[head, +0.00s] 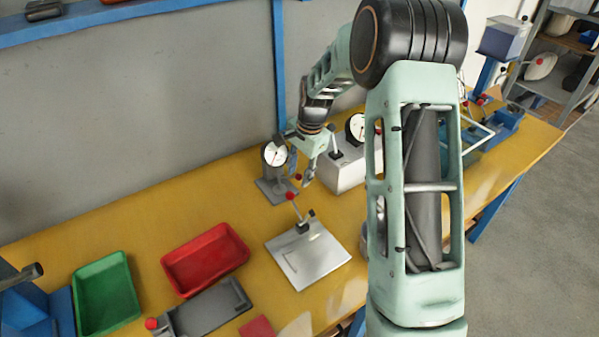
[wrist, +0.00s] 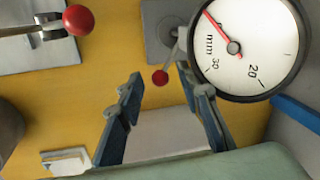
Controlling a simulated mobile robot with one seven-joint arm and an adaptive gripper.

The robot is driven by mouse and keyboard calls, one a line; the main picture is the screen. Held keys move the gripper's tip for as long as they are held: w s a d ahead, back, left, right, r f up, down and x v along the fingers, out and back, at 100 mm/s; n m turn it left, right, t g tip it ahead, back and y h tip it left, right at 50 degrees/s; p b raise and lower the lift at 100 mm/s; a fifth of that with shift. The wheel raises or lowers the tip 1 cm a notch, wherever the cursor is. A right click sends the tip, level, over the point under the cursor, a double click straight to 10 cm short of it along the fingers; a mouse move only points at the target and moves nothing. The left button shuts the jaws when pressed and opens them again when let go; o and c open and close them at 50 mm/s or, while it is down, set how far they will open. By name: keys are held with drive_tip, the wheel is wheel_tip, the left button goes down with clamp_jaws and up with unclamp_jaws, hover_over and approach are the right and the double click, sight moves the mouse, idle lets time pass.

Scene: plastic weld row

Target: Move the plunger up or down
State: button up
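A dial gauge with a white face (head: 275,154) stands on a grey base (head: 275,191) on the yellow bench. The dial (wrist: 245,45) is large at upper right in the wrist view, its red needle pointing to upper left. A thin lever with a red ball (wrist: 160,77) comes from beside the dial; the ball also shows in the head view (head: 298,177). The plunger itself is not clearly distinguishable. My gripper (head: 302,168) is by the gauge. In the wrist view its blue fingers (wrist: 160,92) are apart, with the red ball appearing between their tips; contact cannot be told.
A metal plate (head: 322,262) with a red-knobbed clamp (head: 290,196) lies in front of the gauge. A white box with another dial (head: 357,128) stands to the right. Red (head: 205,260) and green (head: 106,296) trays are at left. The wall is behind.

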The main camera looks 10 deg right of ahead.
clamp_jaws()
drive_tip(key=shift+s, duration=0.1)
